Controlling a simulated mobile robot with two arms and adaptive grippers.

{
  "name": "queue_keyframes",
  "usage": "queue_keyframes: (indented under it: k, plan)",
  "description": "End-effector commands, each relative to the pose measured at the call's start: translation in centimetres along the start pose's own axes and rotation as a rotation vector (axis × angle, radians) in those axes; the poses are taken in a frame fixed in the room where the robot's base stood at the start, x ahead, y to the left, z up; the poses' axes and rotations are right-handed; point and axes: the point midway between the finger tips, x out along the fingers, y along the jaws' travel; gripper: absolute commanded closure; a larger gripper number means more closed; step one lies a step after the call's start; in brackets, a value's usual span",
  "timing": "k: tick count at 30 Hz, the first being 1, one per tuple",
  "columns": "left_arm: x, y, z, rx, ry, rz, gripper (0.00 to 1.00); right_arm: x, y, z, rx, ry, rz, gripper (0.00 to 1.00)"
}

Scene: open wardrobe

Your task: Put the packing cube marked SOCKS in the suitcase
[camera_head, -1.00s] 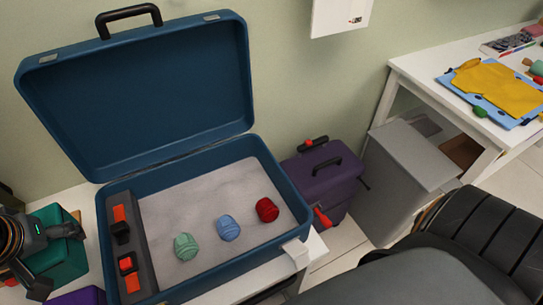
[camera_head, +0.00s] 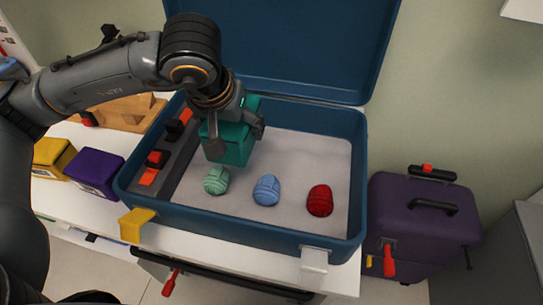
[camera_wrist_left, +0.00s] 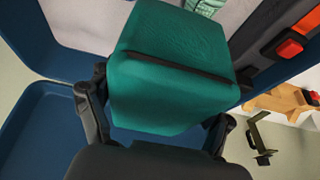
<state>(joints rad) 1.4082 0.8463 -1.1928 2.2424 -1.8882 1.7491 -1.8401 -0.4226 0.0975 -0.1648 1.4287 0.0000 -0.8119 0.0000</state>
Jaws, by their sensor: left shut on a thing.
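My left gripper (camera_head: 236,140) is shut on a teal packing cube (camera_head: 228,146) and holds it over the left part of the open blue suitcase (camera_head: 340,240). In the left wrist view the cube (camera_wrist_left: 175,65) sits between the two fingers of the gripper (camera_wrist_left: 155,118). No marking can be read on the faces of the cube that show. A green rolled item (camera_head: 216,181), a blue one (camera_head: 266,190) and a red one (camera_head: 319,200) lie in a row on the suitcase's grey lining. My right gripper is not in view.
A yellow cube (camera_head: 50,157) and a purple cube (camera_head: 94,172) stand left of the suitcase; their labels are too small to read. The suitcase lid (camera_head: 300,45) stands open behind. A purple case (camera_head: 422,225) stands at the right. The lining's back right is clear.

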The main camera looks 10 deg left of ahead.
Motion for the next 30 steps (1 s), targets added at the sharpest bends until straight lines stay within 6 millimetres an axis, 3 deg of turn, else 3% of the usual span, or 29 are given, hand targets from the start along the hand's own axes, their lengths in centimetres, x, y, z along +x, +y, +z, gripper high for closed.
queue_keyframes:
  k: [7, 12, 24, 30]
  plan:
    - [4.5, 3.5, -3.9, 0.0, -0.003, 0.001, 0.6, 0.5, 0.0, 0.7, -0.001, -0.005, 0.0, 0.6]
    - [8.4, 4.8, -4.7, 0.0, -0.003, 0.0, 0.6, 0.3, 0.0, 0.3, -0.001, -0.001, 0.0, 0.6]
    - [12.0, 6.1, -5.4, 0.001, -0.002, 0.001, 0.6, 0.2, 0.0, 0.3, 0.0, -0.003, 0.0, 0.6]
    - [14.4, 6.0, -4.3, 0.0, -0.001, 0.0, 0.6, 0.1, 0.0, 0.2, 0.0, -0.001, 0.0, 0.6]
